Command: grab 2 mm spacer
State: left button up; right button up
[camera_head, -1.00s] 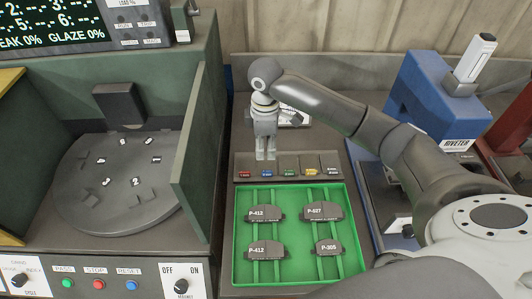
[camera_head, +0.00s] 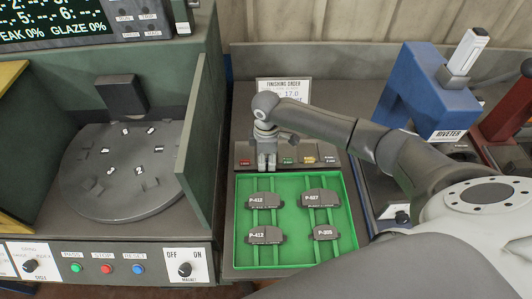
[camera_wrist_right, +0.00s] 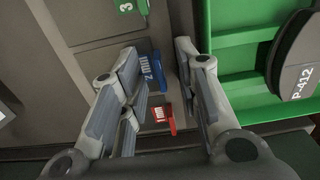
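The blue 2 mm spacer (camera_wrist_right: 151,76) shows in the right wrist view, lettered "2 mm". It lies in the gap between the fingers of my right gripper (camera_wrist_right: 160,62), close beside the left-hand finger. The fingers are open, with a visible gap, and do not grip it. In the head view the right gripper (camera_head: 267,161) points down at the spacer rack (camera_head: 275,168) and hides the blue spacer. A red spacer (camera_wrist_right: 164,115) lies beside the blue one. My left gripper is not in view.
Green (camera_head: 289,161) and yellow (camera_head: 309,160) spacers lie farther right in the rack. A green tray (camera_head: 281,225) with several brake shoes is in front. A finishing order sign (camera_head: 283,88) stands behind. The turntable machine's green wall (camera_head: 193,140) is left; a blue riveter (camera_head: 430,92) is right.

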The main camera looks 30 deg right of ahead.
grip_shut()
jog(key=shift+r, duration=0.15)
